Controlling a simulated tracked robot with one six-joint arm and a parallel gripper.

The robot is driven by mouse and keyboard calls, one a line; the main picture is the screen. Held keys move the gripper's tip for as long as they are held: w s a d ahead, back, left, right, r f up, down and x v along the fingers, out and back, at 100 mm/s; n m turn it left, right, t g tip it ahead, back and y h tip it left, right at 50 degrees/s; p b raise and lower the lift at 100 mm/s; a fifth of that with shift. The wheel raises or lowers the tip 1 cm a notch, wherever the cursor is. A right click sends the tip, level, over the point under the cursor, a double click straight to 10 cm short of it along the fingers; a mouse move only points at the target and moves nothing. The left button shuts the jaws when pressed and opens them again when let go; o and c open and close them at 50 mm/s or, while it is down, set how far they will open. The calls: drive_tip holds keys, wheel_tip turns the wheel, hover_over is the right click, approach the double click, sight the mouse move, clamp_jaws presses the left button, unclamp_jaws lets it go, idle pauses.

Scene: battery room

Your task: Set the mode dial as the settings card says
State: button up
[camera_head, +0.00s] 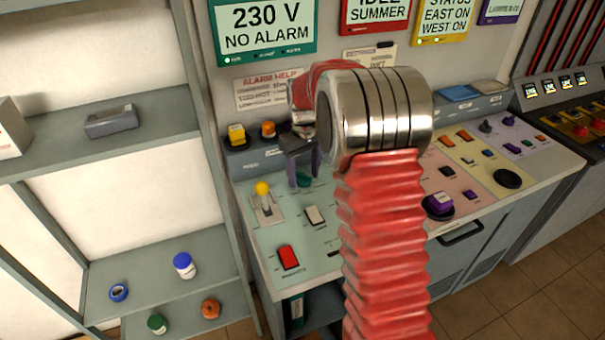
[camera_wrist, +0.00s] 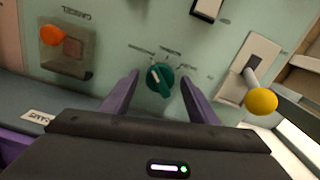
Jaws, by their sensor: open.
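The green mode dial (camera_wrist: 160,78) is on the pale green panel between my gripper's purple fingers. Its white pointer mark is toward the upper left in the wrist view. Small labels surround it, too blurred to read. In the head view the dial (camera_head: 304,181) is just below my gripper (camera_head: 298,172), partly hidden. My gripper (camera_wrist: 160,80) is open, one finger on each side of the dial; I cannot tell whether they touch it. No settings card can be identified for sure; a paper headed "ALARM HELP" (camera_head: 268,92) and a partly hidden card (camera_head: 369,57) are on the wall.
Near the dial are a yellow-knobbed lever (camera_wrist: 262,100), a guarded button with an orange knob (camera_wrist: 68,48), a white rocker switch (camera_head: 315,215) and a red switch (camera_head: 289,257). Wall signs include "230 V NO ALARM" (camera_head: 263,27). A shelf rack (camera_head: 150,115) stands at the left.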

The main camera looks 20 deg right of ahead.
drive_tip(key=shift+c, duration=0.5)
drive_tip(key=c, duration=0.9)
drive_tip(key=shift+a, duration=0.2)
drive_tip(key=shift+c, duration=0.2)
drive_tip(key=shift+d, duration=0.1)
